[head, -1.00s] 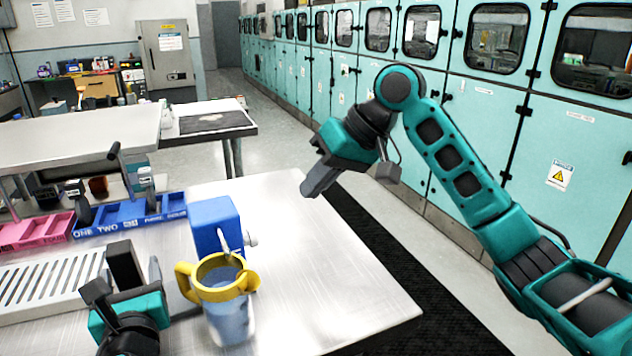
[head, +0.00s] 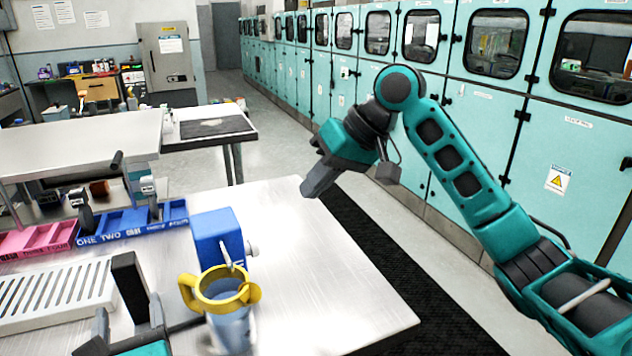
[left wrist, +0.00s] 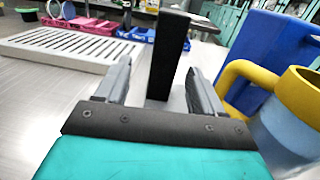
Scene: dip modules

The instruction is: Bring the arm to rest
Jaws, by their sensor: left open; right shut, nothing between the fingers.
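My left arm's gripper (head: 130,318) is at the bottom left of the head view, low over the table and left of the yellow-rimmed vessel, partly cut off by the frame edge. In the left wrist view its two grey fingers (left wrist: 154,72) are apart. A black upright block (left wrist: 168,45) shows in line with the gap between them. I cannot tell whether they touch it. My right arm's gripper (head: 312,188) is shut and empty, hanging in the air beyond the table's right edge, pointing down and left.
A blue vessel with a yellow rim and handles (head: 228,330) stands beside a blue box (head: 216,235) with a tap. A white slotted tray (head: 60,290) and blue (head: 130,228) and pink (head: 38,240) bins lie left. The metal table (head: 340,285) is clear at right.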

